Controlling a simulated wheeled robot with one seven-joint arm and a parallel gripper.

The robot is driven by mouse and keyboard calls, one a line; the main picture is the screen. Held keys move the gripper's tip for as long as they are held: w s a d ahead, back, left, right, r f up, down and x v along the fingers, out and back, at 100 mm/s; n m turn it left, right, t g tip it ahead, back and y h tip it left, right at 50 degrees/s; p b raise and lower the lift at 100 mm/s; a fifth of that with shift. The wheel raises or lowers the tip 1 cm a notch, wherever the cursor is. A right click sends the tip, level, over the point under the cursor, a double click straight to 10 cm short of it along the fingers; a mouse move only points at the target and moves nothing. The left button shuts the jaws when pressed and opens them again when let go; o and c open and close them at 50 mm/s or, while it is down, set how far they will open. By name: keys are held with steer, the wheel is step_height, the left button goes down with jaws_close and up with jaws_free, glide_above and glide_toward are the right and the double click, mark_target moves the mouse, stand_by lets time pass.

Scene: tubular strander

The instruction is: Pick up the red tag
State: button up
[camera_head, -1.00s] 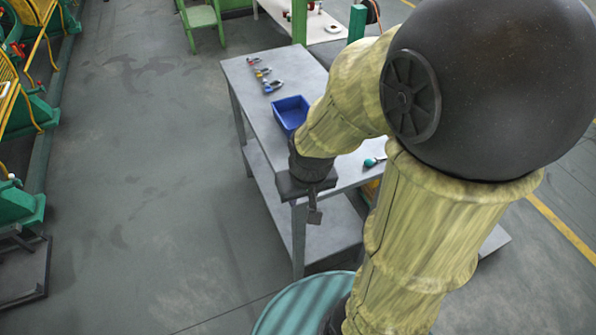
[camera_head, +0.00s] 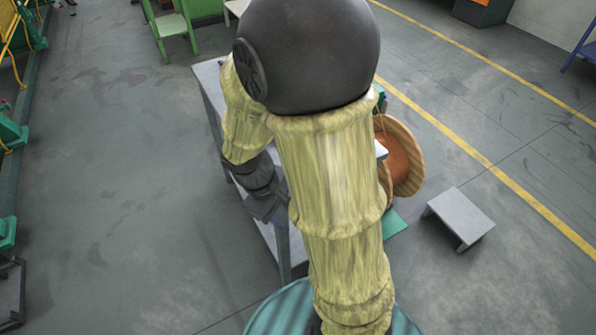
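I see no red tag in this view; my arm covers most of the grey table (camera_head: 208,77). My gripper (camera_head: 267,213) points down at the near-left side of the table, partly hidden behind my own arm. Its fingers are small and dark here, and I cannot tell whether they are open or shut or hold anything. The tabletop and what lies on it are almost wholly hidden behind my arm.
A wooden spool (camera_head: 407,160) with orange-brown inside stands right of the table. A low grey step (camera_head: 460,215) is on the floor farther right. The floor on the left is largely clear.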

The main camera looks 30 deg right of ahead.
step_height(320, 180, down, 5)
steer(key=w+d+n+g+h+b, duration=0.1)
steer(key=w+d+n+h+b, duration=0.15)
steer(key=n+h, duration=0.25)
steer(key=w+a+n+t+h+b, duration=0.2)
steer(key=w+n+t+h, duration=0.1)
steer(key=w, duration=0.3)
steer(key=w+a+r+n+t+h+b, duration=0.1)
steer(key=w+n+t+h+b, duration=0.2)
steer(key=w+n+h, duration=0.2)
steer(key=shift+w+a+r+n+h, duration=0.25)
steer(key=shift+w+a+n+h, duration=0.15)
steer(key=shift+n+h, duration=0.3)
steer(key=shift+s, duration=0.1)
steer(key=x, duration=1.2)
steer(key=x, duration=0.5)
steer(key=shift+d+r, duration=0.1)
steer(key=shift+d, duration=0.05)
